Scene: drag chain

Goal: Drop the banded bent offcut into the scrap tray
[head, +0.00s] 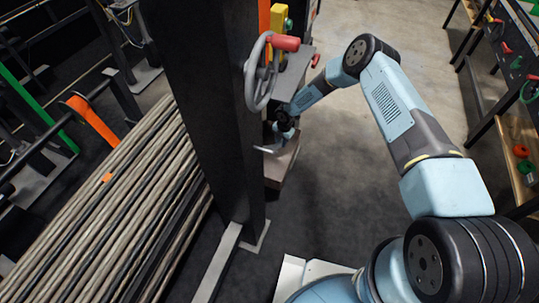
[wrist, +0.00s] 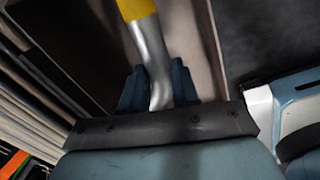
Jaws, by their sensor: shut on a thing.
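The bent offcut (wrist: 148,48) is a grey metal bar with a yellow band (wrist: 136,8) near the top of the wrist view. My gripper (wrist: 158,90) is shut on its lower part, between two blue fingers. In the head view my gripper (head: 285,128) is small and dark, beside the black post, and a pale end of the offcut (head: 268,149) shows under it. A brownish box, which looks like the scrap tray (head: 282,168), is just below. A pale edge, probably its rim, runs beside the offcut in the wrist view (wrist: 207,45). The tray's inside is mostly hidden.
A black post (head: 205,110) stands close left of my gripper, with a grey handwheel (head: 257,75) and red handle above. Long bars (head: 110,200) lie stacked at left. A bench (head: 520,130) stands at right. The floor between is clear.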

